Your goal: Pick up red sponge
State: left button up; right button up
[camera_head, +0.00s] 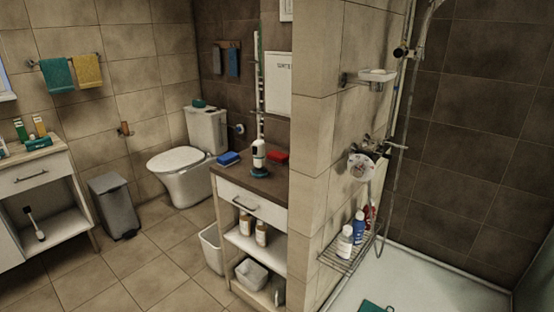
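The red sponge (278,156) lies on the dark top of a small cabinet (262,183), near its back right corner by the tiled partition wall. A blue sponge (229,158) lies on the same top, farther left. A white bottle (259,154) on a green base stands between the two sponges, with a tall thin upright shape rising behind it. Neither of my grippers shows in the head view.
A white bin (211,247) stands at the cabinet's left side. The toilet (186,165) is behind it, and a grey pedal bin (115,205) is farther left. The partition wall (314,140) closes off the right side. Tiled floor (150,270) is clear in front.

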aim_at(276, 157)
jog(key=z, duration=0.35)
jog(key=i+j+z, duration=0.1)
jog(key=z, duration=0.25)
jog(key=j+z, duration=0.3)
jog(key=i+j+z, duration=0.1)
jog(key=j+z, duration=0.7)
jog(key=j, duration=1.05)
jog(key=k+j+z, duration=0.15)
jog(key=j, duration=1.15)
jog(key=k+z, duration=0.05)
